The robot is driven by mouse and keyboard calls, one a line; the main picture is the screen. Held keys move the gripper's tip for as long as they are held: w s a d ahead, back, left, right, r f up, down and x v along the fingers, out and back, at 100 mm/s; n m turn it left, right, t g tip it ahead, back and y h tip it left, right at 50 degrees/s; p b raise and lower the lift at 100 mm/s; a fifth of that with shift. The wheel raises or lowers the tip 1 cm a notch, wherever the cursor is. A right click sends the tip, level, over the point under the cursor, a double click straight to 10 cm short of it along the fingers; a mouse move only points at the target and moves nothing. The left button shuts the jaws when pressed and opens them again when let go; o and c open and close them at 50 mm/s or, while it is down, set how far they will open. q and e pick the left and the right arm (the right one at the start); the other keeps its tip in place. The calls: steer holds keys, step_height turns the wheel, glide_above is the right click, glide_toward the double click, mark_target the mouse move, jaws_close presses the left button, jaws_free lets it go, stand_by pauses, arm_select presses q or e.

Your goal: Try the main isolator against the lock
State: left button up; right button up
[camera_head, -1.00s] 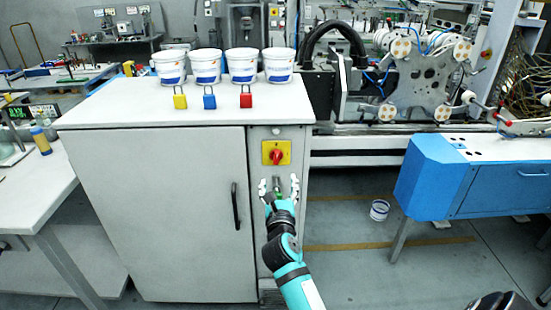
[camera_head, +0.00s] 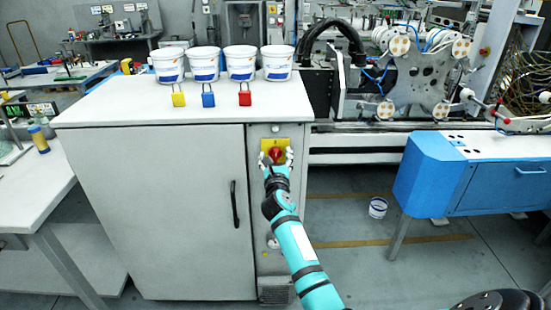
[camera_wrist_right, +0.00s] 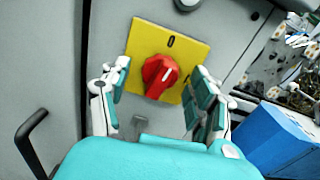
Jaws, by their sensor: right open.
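The main isolator is a red rotary knob (camera_head: 275,153) on a yellow plate (camera_head: 266,143), high on the cabinet's narrow right panel. In the right wrist view the red knob (camera_wrist_right: 160,76) has a white mark, and a "0" shows on the yellow plate (camera_wrist_right: 190,45). My right gripper (camera_head: 277,158) is open in front of the isolator. In the wrist view its fingers stand on either side of the knob; I cannot tell whether they touch it. No padlock is visible on the isolator. Yellow (camera_head: 178,99), blue (camera_head: 208,100) and red (camera_head: 244,98) padlocks stand on the cabinet top. My left gripper is out of view.
Several white tubs (camera_head: 242,64) stand behind the padlocks on the cabinet (camera_head: 120,112). A black door handle (camera_head: 234,204) is left of my right arm. A blue unit (camera_head: 435,175) stands right, with a small bucket (camera_head: 377,208) on the open floor between.

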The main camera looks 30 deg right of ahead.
steer(key=c, duration=1.2)
steer(key=shift+r+n+p, duration=0.2)
steer(key=shift+n+p, duration=0.2)
steer(key=shift+p, duration=0.35)
steer(key=shift+f+n+p, duration=0.15)
steer(key=shift+n+p, duration=0.35)
steer(key=shift+n, duration=0.1)
steer(key=shift+f, duration=0.1)
steer(key=o, duration=1.2)
